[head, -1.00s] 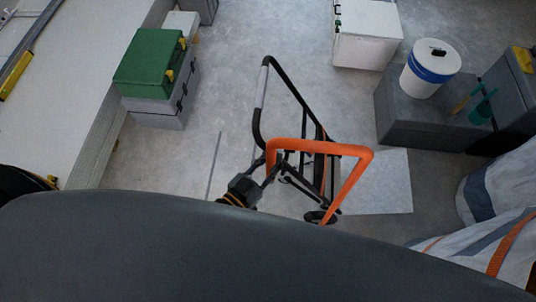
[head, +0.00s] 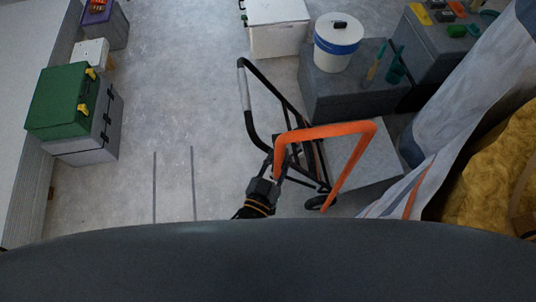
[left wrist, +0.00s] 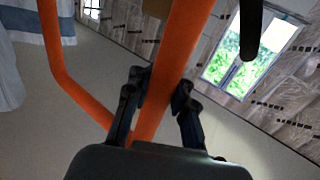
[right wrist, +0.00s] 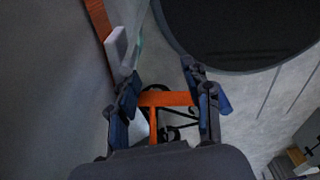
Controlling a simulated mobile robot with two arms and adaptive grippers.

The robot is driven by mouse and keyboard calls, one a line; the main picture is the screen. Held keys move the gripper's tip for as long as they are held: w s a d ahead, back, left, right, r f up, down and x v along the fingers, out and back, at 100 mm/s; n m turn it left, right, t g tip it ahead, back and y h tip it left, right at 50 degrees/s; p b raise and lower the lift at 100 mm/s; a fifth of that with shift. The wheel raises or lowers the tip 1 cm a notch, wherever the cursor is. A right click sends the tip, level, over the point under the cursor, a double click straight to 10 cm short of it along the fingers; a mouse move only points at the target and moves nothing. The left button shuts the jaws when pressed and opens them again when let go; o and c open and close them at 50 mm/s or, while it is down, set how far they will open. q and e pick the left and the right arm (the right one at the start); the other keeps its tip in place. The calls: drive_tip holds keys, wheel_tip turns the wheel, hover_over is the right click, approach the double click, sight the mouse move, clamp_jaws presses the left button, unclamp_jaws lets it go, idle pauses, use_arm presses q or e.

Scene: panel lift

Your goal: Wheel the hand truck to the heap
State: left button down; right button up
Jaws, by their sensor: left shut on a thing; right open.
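The hand truck (head: 325,131) has an orange tube handle and a black frame with a wheel low down, and stands tilted in front of me in the head view. My left gripper (head: 274,176) is shut on the left side of the orange handle. In the left wrist view the fingers of my left gripper (left wrist: 160,92) close around the orange tube. My right gripper (right wrist: 163,84) is open and empty in the right wrist view, with the orange handle (right wrist: 165,99) beyond its fingers. Lumpy yellow material (head: 497,165) shows at the right edge; I cannot tell whether this is the heap.
A grey block (head: 330,100) carries a white bucket (head: 338,45) behind the hand truck. A green case (head: 62,98) sits on a grey box at left. Floor between is clear.

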use_arm(q)
drive_tip(key=shift+s+d+f, duration=0.2)
drive_tip(key=shift+d, duration=0.3)
drive_tip(key=shift+s+d+f, duration=0.15)
drive_tip(key=shift+d, duration=0.3)
drive_tip(key=c, duration=1.2)
unclamp_jaws()
drive_tip(key=shift+s, duration=0.1)
drive_tip(key=shift+o, duration=0.5)
drive_tip(key=shift+s+r, duration=0.15)
drive_tip(key=shift+r, duration=0.1)
drive_tip(key=shift+w, duration=0.25)
drive_tip(key=shift+s+a, duration=0.1)
drive_tip(key=shift+a, duration=0.05)
drive_tip(key=v, duration=1.2)
